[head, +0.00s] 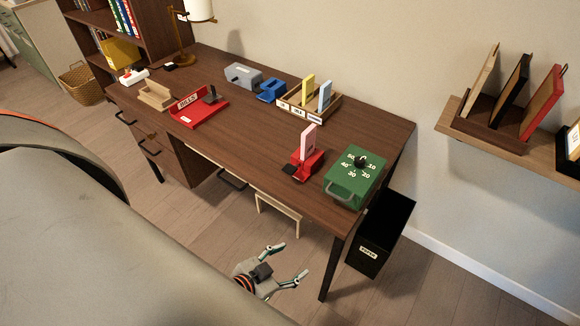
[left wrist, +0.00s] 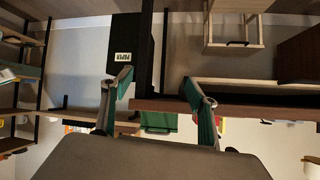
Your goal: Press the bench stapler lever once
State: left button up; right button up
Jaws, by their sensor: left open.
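A red device (head: 303,166) with a small black part at its front and a pale pink slab standing in it sits near the desk's front edge, toward the right. It may be the bench stapler, but its lever is hard to make out. A smaller blue device (head: 270,91) stands farther back. My left gripper (head: 289,262) is open and empty, low in front of the desk and below its top, apart from both devices. Its two fingers also show spread in the left wrist view (left wrist: 160,82). My right gripper is not in view.
A green box with a numbered dial (head: 352,182) stands right of the red device. A red tray (head: 198,112), a grey device (head: 243,76) and a card holder (head: 310,107) are on the desk (head: 240,136). A black paper bin (head: 381,235) stands beside it. The desk's front edge lies above my gripper.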

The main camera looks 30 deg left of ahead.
pick_arm(q)
grip_shut()
dwell(1.0)
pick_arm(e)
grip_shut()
